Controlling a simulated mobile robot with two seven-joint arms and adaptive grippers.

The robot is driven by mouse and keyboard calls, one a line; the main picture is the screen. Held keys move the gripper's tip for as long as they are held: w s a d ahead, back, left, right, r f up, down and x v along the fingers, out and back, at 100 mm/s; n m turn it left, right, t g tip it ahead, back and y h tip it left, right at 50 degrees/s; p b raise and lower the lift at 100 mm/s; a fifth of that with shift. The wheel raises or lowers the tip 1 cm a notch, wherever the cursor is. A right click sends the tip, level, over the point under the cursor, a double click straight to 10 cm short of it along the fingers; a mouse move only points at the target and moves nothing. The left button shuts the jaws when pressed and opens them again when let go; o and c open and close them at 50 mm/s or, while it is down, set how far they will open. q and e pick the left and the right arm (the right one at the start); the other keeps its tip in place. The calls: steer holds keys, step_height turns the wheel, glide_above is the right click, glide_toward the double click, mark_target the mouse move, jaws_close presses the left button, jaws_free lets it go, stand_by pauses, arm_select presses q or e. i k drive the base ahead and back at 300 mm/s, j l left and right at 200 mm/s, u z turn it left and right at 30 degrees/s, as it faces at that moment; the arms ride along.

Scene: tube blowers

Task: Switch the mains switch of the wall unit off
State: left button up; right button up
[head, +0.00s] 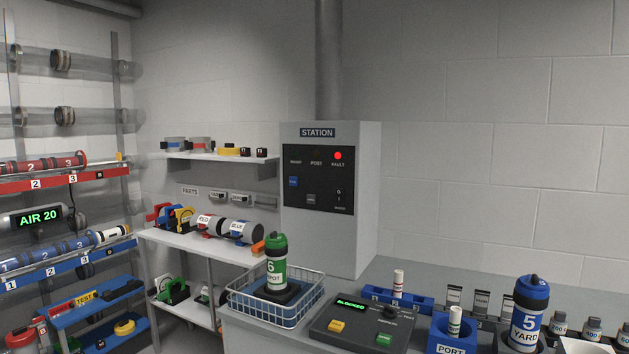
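The wall unit (371,160) is a grey box on the back wall, marked STATION, with a pipe rising from its top. Its black front panel (313,172) carries a row of three lamps. The right one, the fault lamp (338,155), glows red; the other two look dark. A blue button (293,182) and a grey button (311,199) sit below. The mains switch (339,196) is at the panel's lower right, with small 0 and I marks. It is too small to tell its position. Neither of my grippers is in view.
Below the unit, a counter (408,275) holds a wire basket (262,307) with a green canister (276,264), a control box (360,327) reading BLOCKED, and a blue canister (528,308) marked YARD. Shelves (205,246) stand left. The space before the panel is clear.

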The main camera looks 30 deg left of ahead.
mark_target(339, 191)
steer(key=i+j, duration=0.6)
steer(key=i, duration=0.25)
steer(key=i+j, duration=0.3)
steer(key=i+j+u, duration=0.05)
steer(key=i, duration=0.05)
